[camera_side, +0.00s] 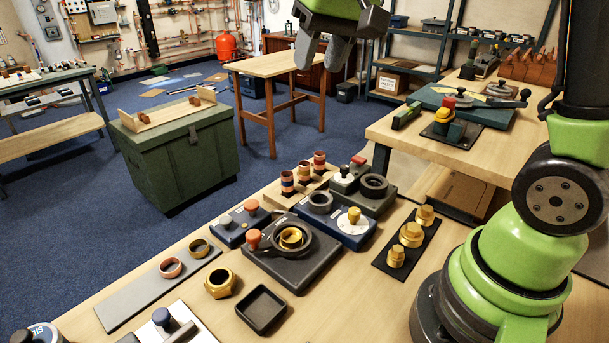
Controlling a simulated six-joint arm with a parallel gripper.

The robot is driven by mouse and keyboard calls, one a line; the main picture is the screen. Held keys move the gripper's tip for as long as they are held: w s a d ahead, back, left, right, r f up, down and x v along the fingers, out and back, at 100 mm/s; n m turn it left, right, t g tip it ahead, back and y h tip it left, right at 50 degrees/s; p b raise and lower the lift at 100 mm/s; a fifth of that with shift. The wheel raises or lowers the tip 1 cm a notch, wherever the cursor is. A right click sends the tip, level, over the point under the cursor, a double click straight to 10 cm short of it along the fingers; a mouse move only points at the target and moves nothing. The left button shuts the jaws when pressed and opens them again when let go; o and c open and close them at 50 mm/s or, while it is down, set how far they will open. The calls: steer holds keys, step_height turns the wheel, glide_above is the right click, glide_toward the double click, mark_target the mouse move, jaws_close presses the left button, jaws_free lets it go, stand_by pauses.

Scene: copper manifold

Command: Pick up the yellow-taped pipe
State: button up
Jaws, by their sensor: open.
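Three short copper pipes stand upright in a light wooden holder (272,197) at the back edge of the bench. The left pipe (287,184) has a bluish band and the right pipe (319,163) a reddish one. The middle pipe (303,172) seems to carry the yellow tape, but it is too small to be sure. My gripper (322,54) is at the top of the view, fingers pointing down, open and empty. In the picture it is well above the pipes and apart from them.
Right beside the holder are dark and blue fixtures (230,229) with knobs and rings. A black strip with brass fittings (383,260) lies to the right. A black square tray (262,309) and a brass nut (219,283) are nearer. The air between gripper and pipes looks clear.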

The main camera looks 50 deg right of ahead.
steer(key=w+d+f+g, duration=0.1)
steer(key=w+d+f, duration=0.2)
steer(key=w+f, duration=0.25)
steer(key=m+g, duration=0.1)
steer(key=g, duration=0.2)
glide_above(304, 163)
steer(key=shift+h, duration=0.3)
step_height(304, 163, down, 13)
steer(key=shift+f, duration=0.15)
step_height(304, 163, down, 4)
steer(key=shift+s+d+f, duration=0.1)
steer(key=shift+f, duration=0.15)
step_height(304, 163, down, 6)
steer(key=shift+r, duration=0.1)
steer(key=c, duration=0.7)
